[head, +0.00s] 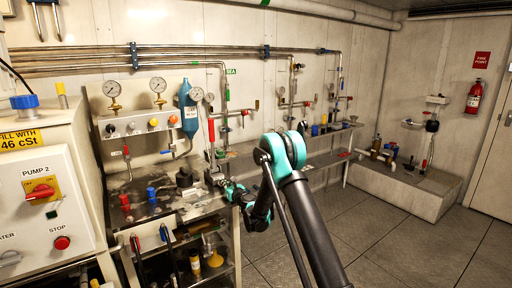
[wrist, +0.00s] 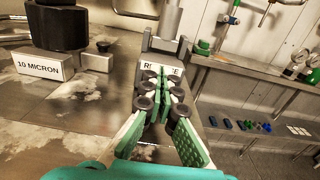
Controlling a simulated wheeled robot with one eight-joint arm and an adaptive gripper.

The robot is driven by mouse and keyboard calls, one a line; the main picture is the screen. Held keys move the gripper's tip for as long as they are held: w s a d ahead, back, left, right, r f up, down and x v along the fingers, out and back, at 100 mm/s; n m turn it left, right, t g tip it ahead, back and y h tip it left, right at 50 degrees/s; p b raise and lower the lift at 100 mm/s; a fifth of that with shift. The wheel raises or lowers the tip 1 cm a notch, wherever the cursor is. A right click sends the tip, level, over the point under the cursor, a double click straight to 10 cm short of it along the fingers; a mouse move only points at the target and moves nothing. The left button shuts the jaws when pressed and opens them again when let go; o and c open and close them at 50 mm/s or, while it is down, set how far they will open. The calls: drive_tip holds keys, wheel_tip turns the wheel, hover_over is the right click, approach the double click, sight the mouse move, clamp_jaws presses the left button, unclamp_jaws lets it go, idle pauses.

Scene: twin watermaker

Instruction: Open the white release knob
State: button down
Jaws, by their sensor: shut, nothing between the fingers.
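My gripper (wrist: 161,78) is shut and empty, its green-padded fingers pointing away from me in the wrist view. Just beyond its tips is a white label (wrist: 150,68), partly hidden by the fingers, that seems to read "RELEASE". Above the label stands a pale grey cylinder (wrist: 171,20) on a grey bracket; I cannot tell for sure whether it is the release knob. The fingertips overlap the label in view; whether they touch anything is unclear. In the head view my gripper (head: 221,182) is small, at the right end of the metal bench.
A black block and a "10 MICRON" label (wrist: 39,67) are at left on the wet bench (wrist: 85,118). Red (head: 125,201) and blue (head: 151,194) items stand on the bench. The floor (head: 390,235) at right is clear.

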drive_tip(key=shift+w+d, duration=0.15)
drive_tip(key=shift+d, duration=0.15)
drive_tip(key=shift+r, duration=0.35)
drive_tip(key=shift+v, duration=2.95)
drive_tip(key=s+d+r+n+g+h, duration=0.1)
drive_tip(key=s+d+r+n+g, duration=0.3)
drive_tip(key=s+n, duration=0.4)
drive_tip(key=s+d+r+n+g, duration=0.1)
drive_tip(key=s+d+r+n, duration=0.2)
drive_tip(key=s+d+n, duration=0.35)
drive_tip(key=s+d+f+n+g+h, duration=0.2)
drive_tip(key=s+d+n, duration=0.3)
drive_tip(key=s, duration=0.6)
drive_tip(key=s+d+f+n+g+h, duration=0.2)
drive_tip(key=s+d+f+n+h, duration=0.2)
drive_tip(key=s+d, duration=0.5)
drive_tip(key=s+d+f+n+g+h, duration=0.1)
drive_tip(key=s+d+f+n+h, duration=0.2)
drive_tip(key=s, duration=1.1)
drive_tip(key=d+n, duration=0.2)
drive_tip(key=d, duration=0.2)
drive_tip(key=shift+d+f+n+g, duration=0.15)
drive_tip(key=shift+f+n+g, duration=0.1)
drive_tip(key=shift+n+g, duration=0.15)
